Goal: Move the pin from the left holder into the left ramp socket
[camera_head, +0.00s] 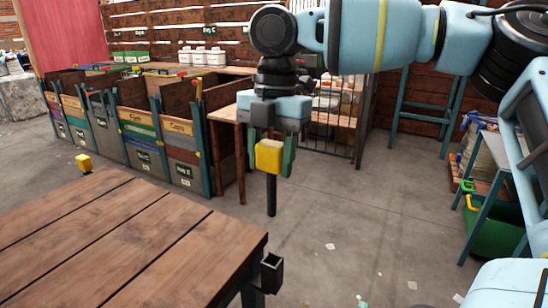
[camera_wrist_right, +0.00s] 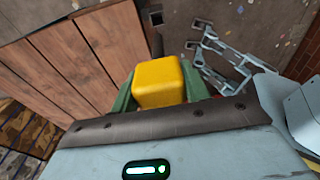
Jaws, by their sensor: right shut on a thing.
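My right gripper (camera_head: 268,160) is shut on a pin with a yellow block head (camera_head: 268,155) and a straight dark shaft (camera_head: 271,195). The pin hangs upright in the air, beyond the table's right corner and clear of everything below. In the right wrist view the yellow head (camera_wrist_right: 160,82) sits between the green fingers. An empty-looking black square holder (camera_head: 271,272) is fixed at the table's right corner, below the pin and apart from it. A second yellow-headed pin (camera_head: 84,162) stands at the table's far left edge. I cannot make out which part is the left ramp socket. My left gripper is out of view.
The plank table (camera_head: 130,235) fills the lower left and its top is bare. A row of labelled wooden bins (camera_head: 183,155) stands behind it, with small yellow pieces (camera_head: 197,88) on their posts. Open concrete floor (camera_head: 345,235) lies right of the table. A green crate (camera_head: 490,235) is at the far right.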

